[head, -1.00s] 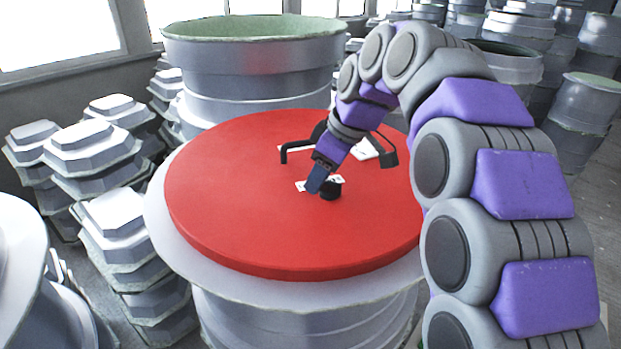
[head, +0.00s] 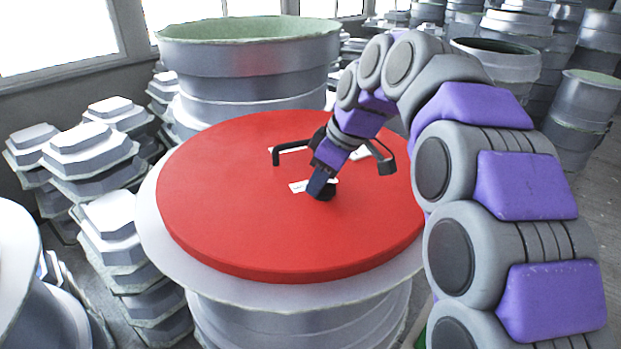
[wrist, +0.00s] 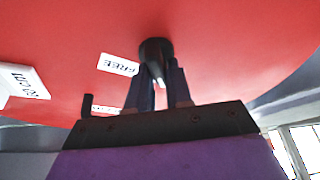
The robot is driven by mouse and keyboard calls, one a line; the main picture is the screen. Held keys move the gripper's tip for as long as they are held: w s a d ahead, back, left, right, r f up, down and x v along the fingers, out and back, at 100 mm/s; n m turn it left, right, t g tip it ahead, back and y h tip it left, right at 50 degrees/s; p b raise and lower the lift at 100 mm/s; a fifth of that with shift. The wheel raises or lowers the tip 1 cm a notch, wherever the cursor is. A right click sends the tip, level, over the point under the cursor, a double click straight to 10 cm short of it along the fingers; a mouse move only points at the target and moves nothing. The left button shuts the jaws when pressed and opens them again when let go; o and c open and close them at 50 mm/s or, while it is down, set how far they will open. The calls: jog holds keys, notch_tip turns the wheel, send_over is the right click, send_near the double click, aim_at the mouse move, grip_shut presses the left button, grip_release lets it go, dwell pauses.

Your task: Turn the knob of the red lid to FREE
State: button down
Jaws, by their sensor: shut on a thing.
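The red lid (head: 230,215) lies flat on a round grey mould. Its small black knob (head: 326,194) stands near the middle of the lid, partly hidden by my gripper (head: 318,186). In the wrist view the knob (wrist: 154,50) sits between the two fingers of my gripper (wrist: 158,80), which are shut on it. A white label reading FREE (wrist: 118,64) lies on the lid just left of the knob; it shows small in the head view (head: 298,187).
A black handle (head: 292,149) stands on the lid behind my gripper, partly covered by my arm. A white block with unclear lettering (wrist: 22,83) shows at the wrist view's left. Stacked grey moulds (head: 95,165) stand left, and a large round mould (head: 250,60) behind.

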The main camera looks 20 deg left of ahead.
jog(key=shift+s+d+r, duration=0.1)
jog(key=shift+d+r, duration=0.05)
jog(key=shift+d, duration=0.65)
jog(key=shift+s+a, duration=0.2)
jog(key=shift+a, duration=0.3)
jog(key=shift+m, duration=0.4)
jog(key=shift+a+m+t, duration=0.1)
jog(key=shift+m+t, duration=0.4)
jog(key=shift+m, duration=0.4)
jog(key=m, duration=0.2)
jog(key=m+t+h, duration=0.1)
jog(key=shift+s+m, duration=0.2)
jog(key=shift+m, duration=0.2)
jog(key=m+h+p, duration=0.1)
jog(key=m, duration=0.1)
jog(key=m+t+p, duration=0.1)
jog(key=m, duration=0.2)
jog(key=shift+a+h, duration=0.2)
jog(key=shift+h, duration=0.2)
jog(key=m+h, duration=0.1)
jog(key=m, duration=0.1)
jog(key=m+p, duration=0.1)
jog(key=m, duration=0.2)
jog(key=shift+s+a+f+t+h, duration=0.1)
jog(key=shift+a+f+t+h, duration=0.1)
jog(key=shift+t+h, duration=0.2)
jog(key=shift+m, duration=0.3)
